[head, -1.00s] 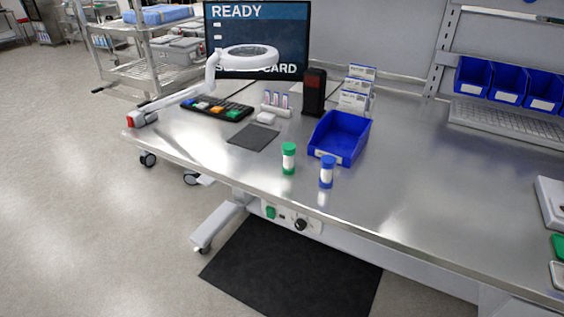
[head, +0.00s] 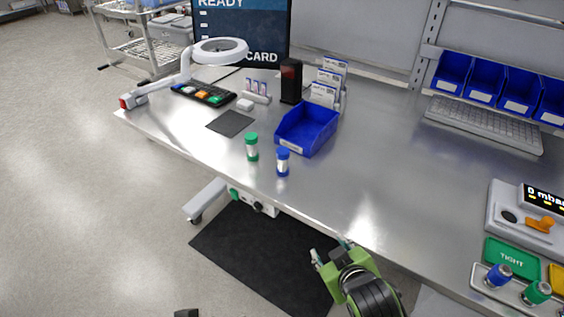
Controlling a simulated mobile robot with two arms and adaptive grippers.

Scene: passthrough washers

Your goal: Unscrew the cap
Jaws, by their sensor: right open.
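A small vial with a green cap (head: 252,146) stands upright near the front edge of the steel table. A vial with a blue cap (head: 283,161) stands upright just right of it. At the lower right, a blue-capped piece (head: 498,275) and a green-capped piece (head: 537,292) sit in a metal holder (head: 482,272). My right gripper (head: 331,251) is open and empty at the table's front edge, well below and right of the two standing vials.
An open blue bin (head: 308,131) stands behind the vials. A grey pad (head: 230,123) lies to their left. A green TIGHT plate (head: 512,259) and a device with a display (head: 527,215) are at right. The table's middle (head: 390,170) is clear.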

